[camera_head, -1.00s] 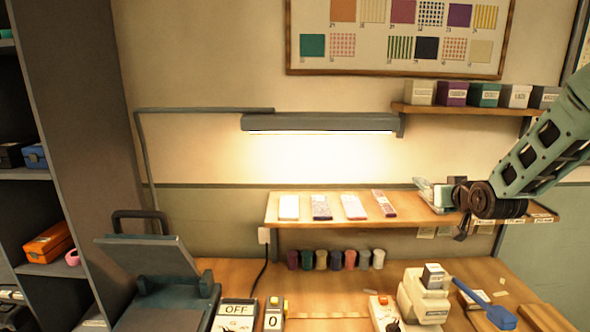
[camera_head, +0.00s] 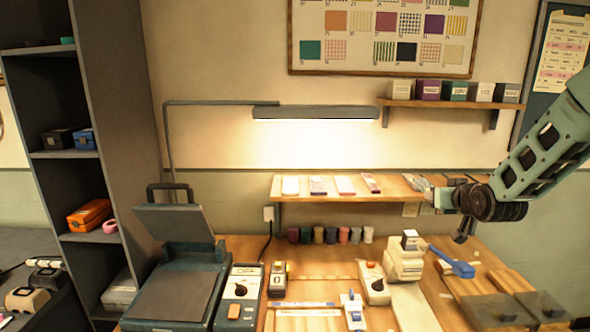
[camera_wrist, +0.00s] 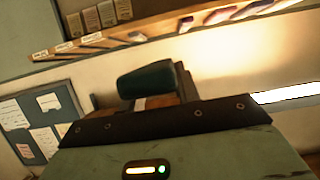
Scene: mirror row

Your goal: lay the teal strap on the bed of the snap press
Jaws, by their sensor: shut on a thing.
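My gripper (camera_head: 463,230) is at the right of the head view, in front of the right end of the wooden shelf and above the bench. It is shut. In the wrist view a dark teal rounded piece (camera_wrist: 146,80) shows at the gripper's end; it fits the teal strap, but its full shape is hidden. The strap cannot be made out in the head view. A cream machine (camera_head: 404,262) stands on the bench below and left of my gripper; it may be the snap press, but its bed is not clear. Gripper and machine are apart.
A large dark teal flat press (camera_head: 178,297) stands open at the left, beside a control box (camera_head: 238,295). A blue-handled tool (camera_head: 455,262) lies right of the cream machine. The shelf (camera_head: 400,190) holds flat packs; several spools (camera_head: 330,235) stand under it.

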